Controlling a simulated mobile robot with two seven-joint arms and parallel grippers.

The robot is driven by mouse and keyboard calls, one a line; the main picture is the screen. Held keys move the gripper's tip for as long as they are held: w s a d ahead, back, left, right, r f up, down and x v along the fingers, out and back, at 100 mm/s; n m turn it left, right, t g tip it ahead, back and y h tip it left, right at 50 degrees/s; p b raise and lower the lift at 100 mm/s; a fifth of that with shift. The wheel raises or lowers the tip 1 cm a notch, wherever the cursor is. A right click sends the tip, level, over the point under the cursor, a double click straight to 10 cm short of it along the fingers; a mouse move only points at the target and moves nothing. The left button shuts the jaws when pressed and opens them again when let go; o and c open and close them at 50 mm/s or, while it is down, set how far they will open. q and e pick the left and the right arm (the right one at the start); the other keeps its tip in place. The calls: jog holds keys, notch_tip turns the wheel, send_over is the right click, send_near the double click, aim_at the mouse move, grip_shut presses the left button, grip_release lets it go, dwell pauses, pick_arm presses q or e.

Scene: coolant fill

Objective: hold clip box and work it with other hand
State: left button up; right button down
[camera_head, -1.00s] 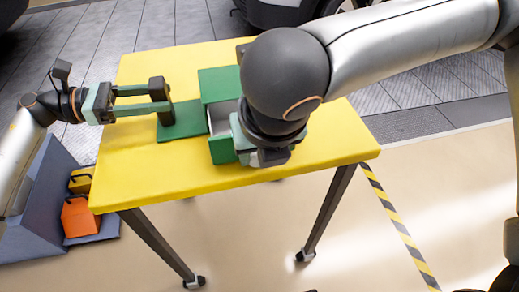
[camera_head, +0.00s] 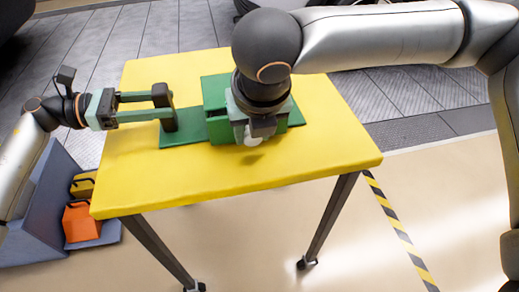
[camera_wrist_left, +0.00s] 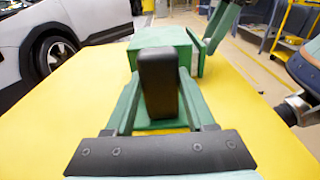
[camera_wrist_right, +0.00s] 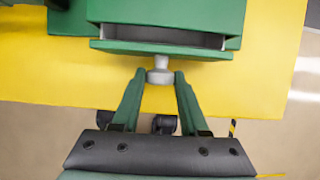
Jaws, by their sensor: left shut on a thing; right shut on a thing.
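The clip box (camera_head: 215,88) is a green box on a yellow table, with a flat green plate (camera_head: 182,138) reaching out to its left. A black upright post (camera_wrist_left: 158,80) stands on that plate. My left gripper (camera_head: 158,106) is shut on the post. The green drawer (camera_wrist_right: 165,49) on the box's near side stands a little open, with a narrow gap showing its grey inside. A grey knob (camera_wrist_right: 160,64) sticks out of the drawer front. My right gripper (camera_wrist_right: 160,80) is shut on the knob. My right arm hides part of the box in the head view.
The yellow table top (camera_head: 315,145) is clear to the right and in front of the box. A blue-grey bin unit (camera_head: 45,205) with an orange container (camera_head: 82,223) and a yellow one stands at lower left. A vehicle (camera_wrist_left: 40,35) is behind the table.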

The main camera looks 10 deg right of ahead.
pick_arm(q)
jog(key=shift+s, duration=0.1)
pick_arm(e)
jog(key=shift+w, duration=1.1)
jog(key=shift+c, duration=2.2)
grip_release()
jog(key=shift+s, duration=0.1)
jog(key=v, duration=1.2)
pick_arm(q)
jog(key=o, duration=1.3)
